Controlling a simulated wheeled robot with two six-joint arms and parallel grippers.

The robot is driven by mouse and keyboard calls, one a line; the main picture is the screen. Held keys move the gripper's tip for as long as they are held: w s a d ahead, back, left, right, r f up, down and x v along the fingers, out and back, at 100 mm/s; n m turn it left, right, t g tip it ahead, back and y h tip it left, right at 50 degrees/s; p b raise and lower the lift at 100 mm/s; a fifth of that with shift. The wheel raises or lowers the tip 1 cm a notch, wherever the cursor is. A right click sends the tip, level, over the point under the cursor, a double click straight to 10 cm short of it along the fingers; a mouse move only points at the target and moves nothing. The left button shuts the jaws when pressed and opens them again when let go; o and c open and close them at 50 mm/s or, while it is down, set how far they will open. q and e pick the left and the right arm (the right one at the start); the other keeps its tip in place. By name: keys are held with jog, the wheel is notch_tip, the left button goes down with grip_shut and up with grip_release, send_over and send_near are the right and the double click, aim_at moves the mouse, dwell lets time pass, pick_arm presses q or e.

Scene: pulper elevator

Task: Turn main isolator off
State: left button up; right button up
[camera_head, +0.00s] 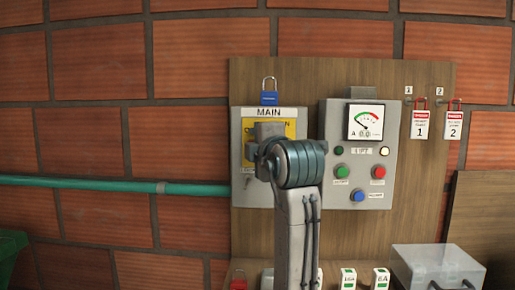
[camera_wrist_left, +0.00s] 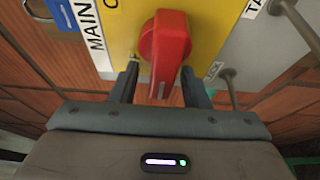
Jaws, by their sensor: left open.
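The main isolator (camera_head: 238,149) is a grey box with a yellow plate under a MAIN label, left on the wooden board. Its red rotary handle (camera_wrist_left: 164,45) shows in the left wrist view on the yellow plate (camera_wrist_left: 211,25); in the head view my arm hides it. My left gripper (camera_wrist_left: 158,84) is open, with one finger on each side of the handle's near end. I cannot tell whether the fingers touch it. In the head view my left gripper (camera_head: 267,136) is in front of the isolator, its fingertips hidden. My right gripper is not in view.
A blue padlock (camera_head: 269,97) hangs above the isolator. A control panel (camera_head: 334,118) with gauge and buttons is close on the right. Red padlocks with tags (camera_head: 420,125) hang farther right. A teal pipe (camera_head: 100,184) runs in from the left. A clear box (camera_head: 437,265) stands lower right.

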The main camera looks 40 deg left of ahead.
pick_arm(q)
jog(key=b+v, duration=0.3)
jog(key=v, duration=0.7)
jog(key=shift+s+r, duration=0.15)
jog(key=shift+s, duration=0.1)
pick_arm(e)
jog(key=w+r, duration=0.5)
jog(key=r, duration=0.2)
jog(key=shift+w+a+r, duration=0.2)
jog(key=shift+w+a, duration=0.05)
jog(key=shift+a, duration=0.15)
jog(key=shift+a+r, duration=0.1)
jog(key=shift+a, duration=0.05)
